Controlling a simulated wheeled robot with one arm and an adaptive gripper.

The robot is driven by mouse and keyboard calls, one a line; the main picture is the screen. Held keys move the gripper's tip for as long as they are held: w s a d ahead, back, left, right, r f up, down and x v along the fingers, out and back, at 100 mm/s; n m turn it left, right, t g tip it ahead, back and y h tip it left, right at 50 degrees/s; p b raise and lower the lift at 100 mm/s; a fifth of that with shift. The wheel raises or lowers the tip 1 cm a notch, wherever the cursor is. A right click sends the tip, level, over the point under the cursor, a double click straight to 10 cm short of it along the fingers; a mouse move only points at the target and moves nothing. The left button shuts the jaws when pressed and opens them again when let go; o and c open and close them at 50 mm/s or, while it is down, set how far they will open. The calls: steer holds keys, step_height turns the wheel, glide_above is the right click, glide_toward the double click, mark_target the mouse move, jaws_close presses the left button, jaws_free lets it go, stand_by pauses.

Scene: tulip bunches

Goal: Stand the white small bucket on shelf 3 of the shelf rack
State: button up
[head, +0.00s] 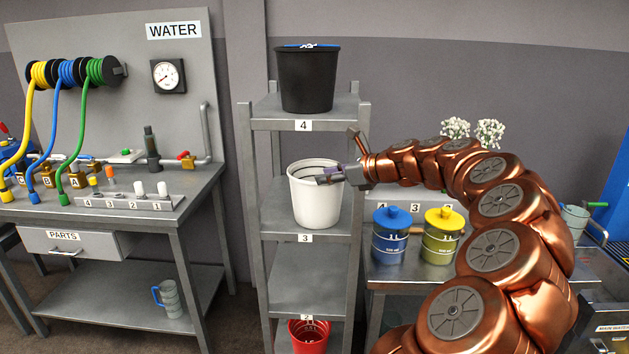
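The white small bucket (314,203) stands upright on shelf 3 (343,230) of the grey shelf rack (251,190), and its base appears to rest on the shelf board. My gripper (337,157) is at the bucket's upper right rim. Its fingers are spread apart, one raised above the rim and one reaching across the bucket's mouth. I cannot tell whether the lower finger touches the bucket. The number 3 label shows on the shelf edge below the bucket.
A black bucket (307,82) stands on shelf 4 above. Right of the rack, a blue canister (391,240) and a yellow canister (440,240) stand on a bench close to my arm. The rack's right post is beside my gripper.

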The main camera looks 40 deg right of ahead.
steer(key=s+a+n+g+y, duration=0.3)
steer(key=a+n, duration=0.5)
steer(key=a, duration=1)
steer(key=s+a+f+n+g+h, duration=0.1)
steer(key=s+a+f+n+g, duration=0.3)
steer(key=a, duration=0.3)
steer(key=s+a+f+n+g, duration=0.2)
steer(key=s+a+n, duration=0.35)
steer(key=a, duration=0.25)
steer(key=s+a+f+n+g+h, duration=0.1)
steer(key=s+a+f+n+g, duration=0.1)
steer(key=s+f+n, duration=0.3)
steer(key=s+a+f+n+g+h, duration=0.1)
steer(key=s+a+n+h, duration=0.15)
steer(key=s, duration=0.45)
steer(key=s+d+f+n+g+h, duration=0.1)
steer(key=s+d+f+n, duration=0.1)
steer(key=s, duration=0.4)
steer(key=s+d+f+n+g+h, duration=0.1)
steer(key=s+d+f+n, duration=0.1)
steer(key=s, duration=0.4)
steer(key=shift+s+d+f+n+g, duration=0.15)
steer(key=shift+s+f+n+g, duration=0.2)
steer(key=shift+f+n, duration=0.55)
steer(key=shift+r+h, duration=0.25)
step_height(320, 180, up, 4)
steer(key=p, duration=0.4)
